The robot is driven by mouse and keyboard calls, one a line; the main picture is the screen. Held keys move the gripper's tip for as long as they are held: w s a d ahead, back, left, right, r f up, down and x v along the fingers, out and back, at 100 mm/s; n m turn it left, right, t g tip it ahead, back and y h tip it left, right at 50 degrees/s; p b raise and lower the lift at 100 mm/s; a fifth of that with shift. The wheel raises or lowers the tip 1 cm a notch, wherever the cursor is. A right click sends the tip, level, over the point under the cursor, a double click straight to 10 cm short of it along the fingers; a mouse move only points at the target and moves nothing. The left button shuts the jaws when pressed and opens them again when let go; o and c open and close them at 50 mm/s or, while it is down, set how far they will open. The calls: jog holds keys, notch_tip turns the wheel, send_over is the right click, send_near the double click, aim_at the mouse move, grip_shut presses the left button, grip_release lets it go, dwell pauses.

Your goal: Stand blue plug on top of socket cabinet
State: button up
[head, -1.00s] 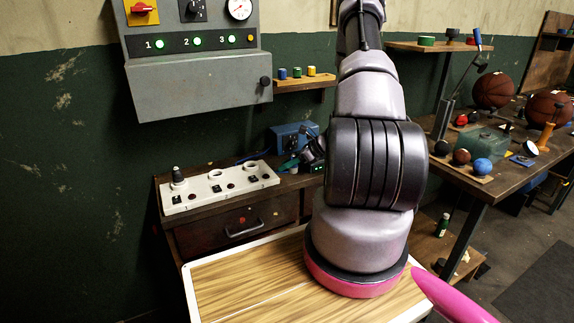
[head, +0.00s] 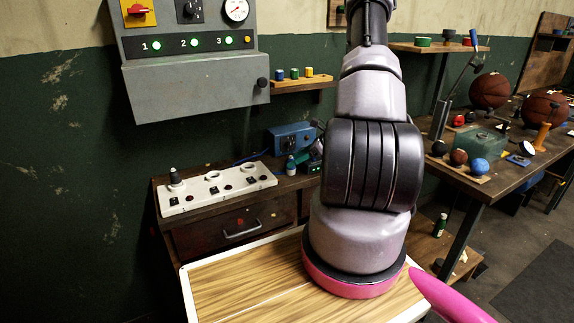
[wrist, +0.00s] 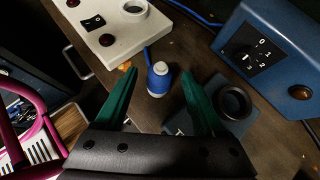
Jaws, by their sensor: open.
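The blue plug (wrist: 158,82), with a pale tip, stands apparently upright on the dark wooden top of the socket cabinet (wrist: 188,48). In the head view the plug (head: 291,166) is small, right of the white socket strip (head: 218,188), and the cabinet's drawer front (head: 205,236) shows below. My gripper (wrist: 159,74) is open, its two green fingers on either side of the plug in the wrist view with gaps to both. In the head view my gripper (head: 310,161) is partly hidden behind my arm, just right of the plug.
A blue box with a dial (wrist: 265,55) stands behind the plug. A grey block with a black ring (wrist: 235,102) lies close to the right finger. A white-rimmed wood-grain tray (head: 240,289) is in front. A cluttered bench (head: 480,185) is at right.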

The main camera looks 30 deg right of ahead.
jog(key=v, duration=0.6)
jog(key=s+a+r+n+g, duration=0.2)
jog(key=a+r+n, duration=0.4)
jog(key=r, duration=0.4)
jog(key=s+a+r+n+g, duration=0.1)
jog(key=a+r+n, duration=0.3)
jog(key=a+r, duration=0.5)
jog(key=s+a+r+n+t+h, duration=0.1)
jog(key=s+a+r+n+h, duration=0.2)
jog(key=s+r+n, duration=0.3)
jog(key=s+a+r+n+t+h, duration=0.2)
jog(key=s+a+r+n, duration=0.2)
jog(key=s+r, duration=0.7)
jog(key=n, duration=0.2)
jog(key=shift+n+h, duration=0.3)
jog(key=shift+h, duration=0.1)
jog(key=shift+w+a+r, duration=0.1)
jog(key=shift+w+r, duration=0.05)
jog(key=shift+r, duration=0.05)
